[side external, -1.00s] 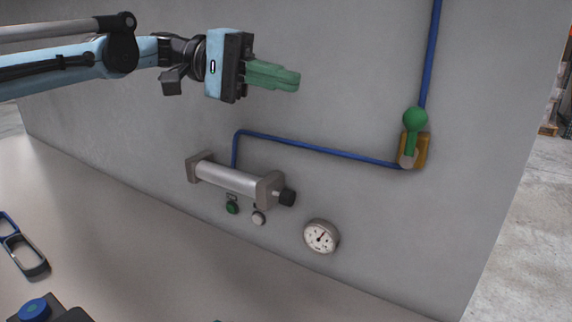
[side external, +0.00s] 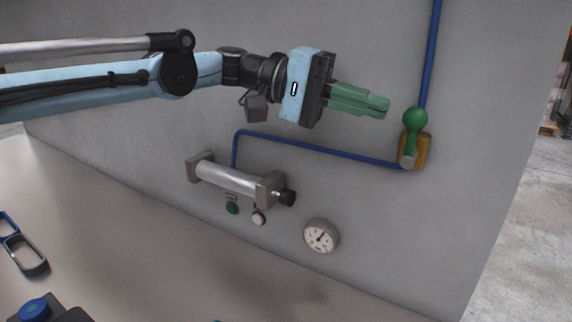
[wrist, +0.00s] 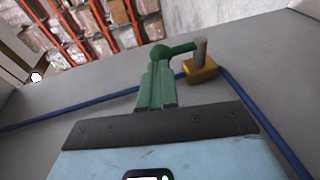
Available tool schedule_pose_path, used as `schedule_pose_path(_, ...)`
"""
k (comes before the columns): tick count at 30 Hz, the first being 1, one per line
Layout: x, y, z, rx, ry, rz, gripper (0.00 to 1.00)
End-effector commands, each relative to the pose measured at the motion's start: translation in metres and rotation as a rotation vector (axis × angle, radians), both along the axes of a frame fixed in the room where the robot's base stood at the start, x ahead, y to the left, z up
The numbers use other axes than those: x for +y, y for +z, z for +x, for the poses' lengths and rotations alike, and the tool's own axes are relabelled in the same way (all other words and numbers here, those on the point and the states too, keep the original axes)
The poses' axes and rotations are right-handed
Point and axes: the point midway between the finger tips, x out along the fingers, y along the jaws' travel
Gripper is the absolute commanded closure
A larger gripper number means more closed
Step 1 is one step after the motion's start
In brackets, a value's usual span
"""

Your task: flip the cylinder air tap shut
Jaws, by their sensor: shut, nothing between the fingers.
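The air tap (side external: 412,140) is on the grey wall at the right of the side external view. It has a brass-coloured body, and its green lever with a round knob (side external: 415,118) points up, in line with the blue pipe above. My gripper (side external: 388,106) has green fingers that are shut and empty. In the side view its tips are just left of the knob; I cannot tell whether they touch it. In the wrist view the tap body (wrist: 201,72) is right of the fingers (wrist: 157,60), and the fingertips overlap the lever's knob end, which is partly hard to separate from them.
A blue pipe (side external: 310,148) runs from the tap to a silver cylinder (side external: 228,178) on the wall. Below are a green button (side external: 232,207), a white button (side external: 258,218) and a round gauge (side external: 321,236). Wall around the tap is otherwise clear.

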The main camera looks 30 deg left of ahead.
Motion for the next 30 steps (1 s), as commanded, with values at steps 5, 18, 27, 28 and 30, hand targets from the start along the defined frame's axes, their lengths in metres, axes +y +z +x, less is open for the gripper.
schedule_pose_path(5, -0.015, -0.003, 0.003, 0.000, 0.000, 0.000, 1.00)
schedule_pose_path(18, -0.018, -0.004, 0.004, 0.000, 0.001, 0.002, 1.00)
schedule_pose_path(27, -0.022, -0.001, 0.003, -0.002, 0.000, 0.091, 1.00)
schedule_pose_path(28, -0.022, 0.000, 0.003, -0.001, 0.000, 0.111, 1.00)
schedule_pose_path(30, -0.025, 0.001, 0.003, -0.002, -0.001, 0.167, 1.00)
